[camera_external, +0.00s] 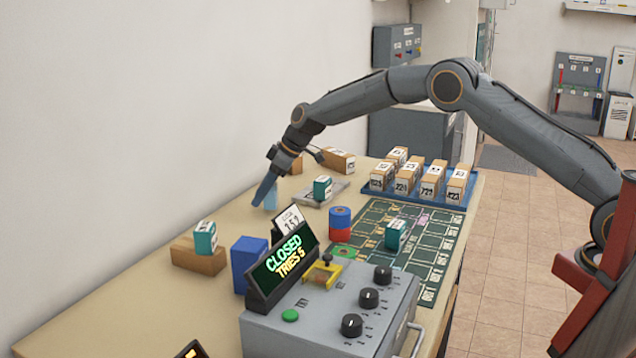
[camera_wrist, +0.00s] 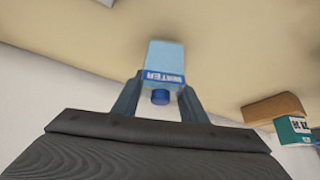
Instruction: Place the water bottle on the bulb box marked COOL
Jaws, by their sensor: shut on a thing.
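My gripper (camera_external: 266,188) is shut on the light-blue water bottle (camera_external: 271,200), at the wall side of the table. In the wrist view the fingers (camera_wrist: 160,95) flank the bottle (camera_wrist: 166,56); its WATER label and dark blue cap show. I cannot tell whether the bottle touches the table. Three small teal boxes with white labels show: one on a brown block (camera_external: 205,238), one on a grey plate (camera_external: 322,187), one on the green board (camera_external: 396,234). Their labels are too small to read, so I cannot tell which is marked COOL. One teal box (camera_wrist: 294,130) shows in the wrist view.
A blue tray (camera_external: 415,200) of numbered brown boxes stands at the back right. A control box (camera_external: 330,318) with knobs and a CLOSED sign (camera_external: 284,263) is in front. A blue block (camera_external: 249,262) and a blue-red cylinder (camera_external: 340,223) stand nearby. The table's front left is clear.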

